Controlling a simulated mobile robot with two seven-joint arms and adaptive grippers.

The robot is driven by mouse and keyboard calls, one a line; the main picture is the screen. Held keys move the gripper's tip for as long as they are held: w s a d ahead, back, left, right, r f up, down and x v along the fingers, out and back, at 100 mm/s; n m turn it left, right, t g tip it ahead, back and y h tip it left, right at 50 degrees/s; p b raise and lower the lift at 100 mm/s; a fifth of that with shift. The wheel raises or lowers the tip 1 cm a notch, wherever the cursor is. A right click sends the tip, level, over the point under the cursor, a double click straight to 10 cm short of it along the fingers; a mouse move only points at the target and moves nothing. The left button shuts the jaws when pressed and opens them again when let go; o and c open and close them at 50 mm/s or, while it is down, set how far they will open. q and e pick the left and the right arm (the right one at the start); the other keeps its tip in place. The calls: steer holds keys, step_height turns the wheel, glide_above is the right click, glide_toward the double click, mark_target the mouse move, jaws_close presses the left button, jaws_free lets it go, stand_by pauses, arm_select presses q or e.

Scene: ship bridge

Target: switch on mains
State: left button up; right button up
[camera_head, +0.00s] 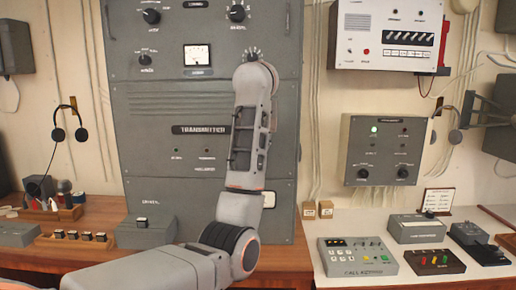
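A tall grey cabinet labelled TRANSMITTER (205,128) stands in the middle of the head view. Its upper panel has a meter (197,55) and several black knobs, such as a top-left knob (151,16) and a top-right knob (237,13). Another dial (253,53) shows just above my arm's raised end. I cannot read which control is marked mains. My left arm rises in front of the cabinet and covers part of its right side. Its gripper is hidden behind the wrist, so touching or apart cannot be told. My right gripper is not in view.
A grey wall panel (384,150) has a lit green lamp and two knobs. A white switch box (387,35) hangs above it. The right counter holds a keypad box (357,257) and other small units. A wooden shelf with small items lies left; headphones (69,122) hang there.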

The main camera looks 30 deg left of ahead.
arm_select(q)
step_height(320, 180, up, 10)
stand_by(0.5)
stand_by(0.4)
